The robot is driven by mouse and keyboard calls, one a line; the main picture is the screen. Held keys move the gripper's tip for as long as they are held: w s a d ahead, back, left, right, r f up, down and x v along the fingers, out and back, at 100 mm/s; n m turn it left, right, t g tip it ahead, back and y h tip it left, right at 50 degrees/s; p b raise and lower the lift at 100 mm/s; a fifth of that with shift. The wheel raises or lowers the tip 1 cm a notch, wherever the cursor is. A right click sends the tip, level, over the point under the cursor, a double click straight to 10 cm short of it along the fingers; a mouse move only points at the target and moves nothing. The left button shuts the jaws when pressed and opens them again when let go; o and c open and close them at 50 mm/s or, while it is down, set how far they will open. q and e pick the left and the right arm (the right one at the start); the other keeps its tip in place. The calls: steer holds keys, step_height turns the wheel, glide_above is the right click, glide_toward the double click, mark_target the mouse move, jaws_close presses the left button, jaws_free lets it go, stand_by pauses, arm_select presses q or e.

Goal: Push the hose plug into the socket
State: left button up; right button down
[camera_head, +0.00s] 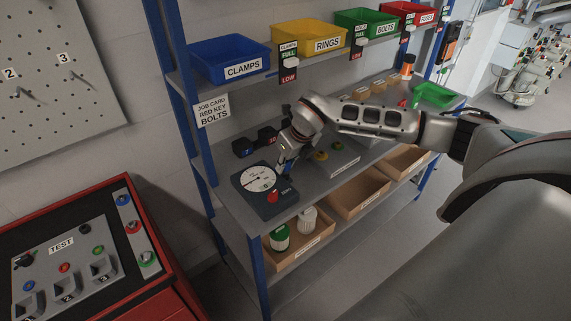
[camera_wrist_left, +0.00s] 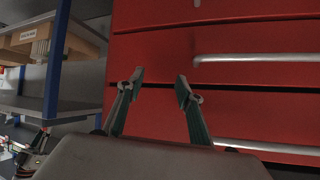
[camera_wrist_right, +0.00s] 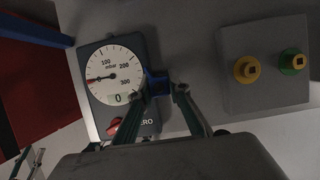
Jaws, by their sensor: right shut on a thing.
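My right gripper (camera_head: 283,164) is over the grey shelf at the gauge box (camera_head: 264,191). The socket and any hose are not clearly visible. The left wrist view shows my left gripper (camera_wrist_left: 160,85) open and empty before red drawers (camera_wrist_left: 230,105).
A panel with yellow and green fittings (camera_wrist_right: 269,67) lies right of the gauge box in the right wrist view. Bins of wood (camera_head: 357,190) sit below. A red bench (camera_head: 160,250) stands at left.

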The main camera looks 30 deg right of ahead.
steer(key=shift+f, duration=0.2)
steer(key=shift+r, duration=0.45)
steer(key=shift+r+p, duration=1.4)
steer(key=shift+r, duration=0.45)
